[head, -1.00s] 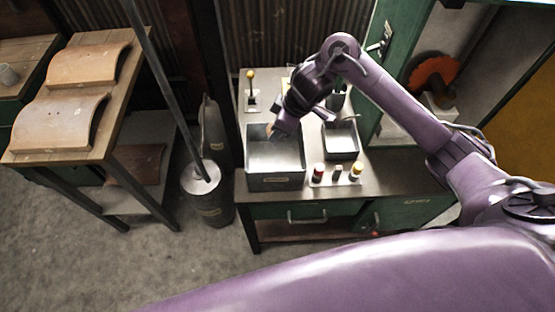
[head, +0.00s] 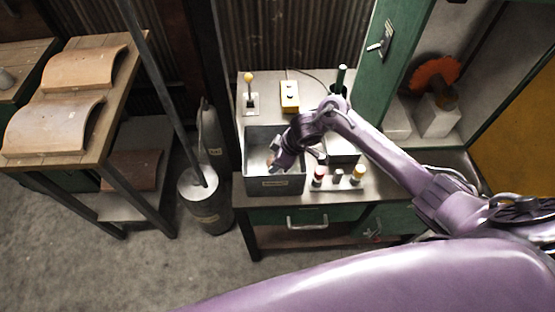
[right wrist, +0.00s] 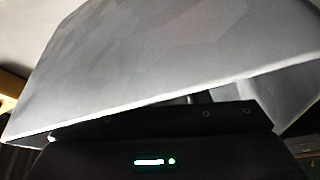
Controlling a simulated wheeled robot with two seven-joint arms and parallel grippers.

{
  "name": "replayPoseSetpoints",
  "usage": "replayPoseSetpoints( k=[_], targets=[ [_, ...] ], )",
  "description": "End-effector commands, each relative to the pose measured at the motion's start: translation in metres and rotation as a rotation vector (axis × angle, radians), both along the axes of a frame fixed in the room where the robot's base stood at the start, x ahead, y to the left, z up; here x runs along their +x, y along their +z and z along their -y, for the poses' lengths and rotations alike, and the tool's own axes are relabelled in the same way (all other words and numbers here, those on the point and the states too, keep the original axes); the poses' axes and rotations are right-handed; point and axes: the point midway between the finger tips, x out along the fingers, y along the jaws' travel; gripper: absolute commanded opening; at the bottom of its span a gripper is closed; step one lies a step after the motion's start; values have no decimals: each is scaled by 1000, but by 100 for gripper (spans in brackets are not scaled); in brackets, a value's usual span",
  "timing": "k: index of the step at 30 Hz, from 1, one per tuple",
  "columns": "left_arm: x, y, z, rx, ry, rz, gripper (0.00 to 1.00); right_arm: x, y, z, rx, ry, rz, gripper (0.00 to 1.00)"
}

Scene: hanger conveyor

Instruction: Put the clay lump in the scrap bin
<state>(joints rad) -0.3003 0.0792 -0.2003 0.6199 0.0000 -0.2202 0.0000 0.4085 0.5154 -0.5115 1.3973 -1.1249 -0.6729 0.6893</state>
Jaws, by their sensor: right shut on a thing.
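My right gripper (head: 273,164) reaches down inside the larger grey metal bin (head: 274,185), which has a small label on its front that I cannot read. The gripper is shut on the clay lump (head: 270,160), of which only a small brownish bit shows at the fingertips. I cannot tell whether the lump touches the bin floor. In the right wrist view a pale grey surface (right wrist: 180,60) fills most of the picture, and the fingertips and lump are hidden. My left gripper is not in view.
A smaller grey bin (head: 346,157) stands to the right, partly behind my arm. Red, dark and yellow-topped pieces (head: 338,177) stand in front of it. A yellow-knobbed lever (head: 249,90) and a yellow button box (head: 289,96) are behind. A grey drum (head: 205,205) stands left of the bench.

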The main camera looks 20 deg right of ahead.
Motion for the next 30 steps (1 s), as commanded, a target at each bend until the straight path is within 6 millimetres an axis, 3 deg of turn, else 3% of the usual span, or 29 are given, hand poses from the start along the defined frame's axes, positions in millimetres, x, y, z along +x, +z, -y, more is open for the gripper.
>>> replayPoseSetpoints(
  k=[8, 9, 13, 23, 30],
  targets=[
    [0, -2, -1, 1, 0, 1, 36, 0, -4, 0, 0, 0, 0, 18],
    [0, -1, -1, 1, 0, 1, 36, 0, -3, 0, 0, 0, 0, 46],
    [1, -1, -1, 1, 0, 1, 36, 0, -3, 0, 0, 0, 0, 63],
    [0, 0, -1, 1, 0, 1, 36, 0, 0, 0, 1, 0, 1, 64],
    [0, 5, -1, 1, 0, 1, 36, -7, 33, 11, -2, 1, 4, 64]
  ],
)
